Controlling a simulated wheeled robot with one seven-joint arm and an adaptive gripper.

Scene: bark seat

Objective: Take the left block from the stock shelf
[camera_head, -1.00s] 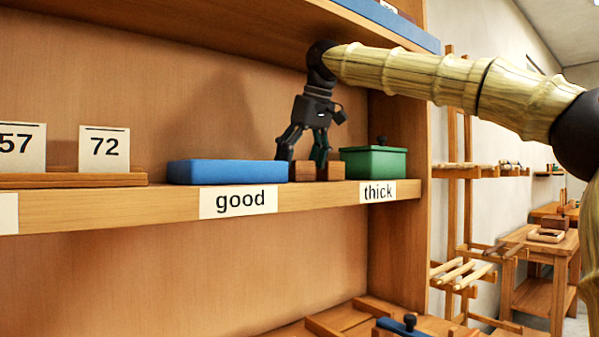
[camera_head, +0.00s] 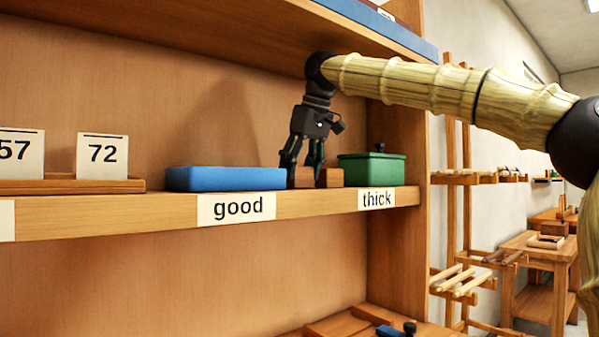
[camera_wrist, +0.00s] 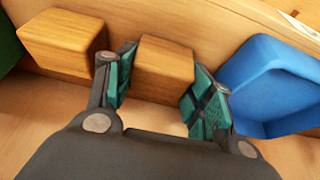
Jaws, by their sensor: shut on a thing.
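Two small brown wooden blocks stand side by side on the shelf (camera_head: 150,211) between a blue tray and a green box. My gripper (camera_head: 302,172) reaches down from above and is shut on the left block (camera_head: 303,178). In the wrist view the left block (camera_wrist: 165,68) sits between the two teal finger pads, by the blue tray. The right block (camera_head: 330,178) stands free just beside the fingers, and in the wrist view it lies to the left (camera_wrist: 62,42). The held block appears to rest on the shelf still.
The blue tray (camera_head: 226,179) is close on the left, above the "good" label (camera_head: 237,207). The green lidded box (camera_head: 371,169) is close on the right, above the "thick" label (camera_head: 377,199). An upper shelf board (camera_head: 215,35) runs above my gripper. Number cards (camera_head: 102,156) stand further left.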

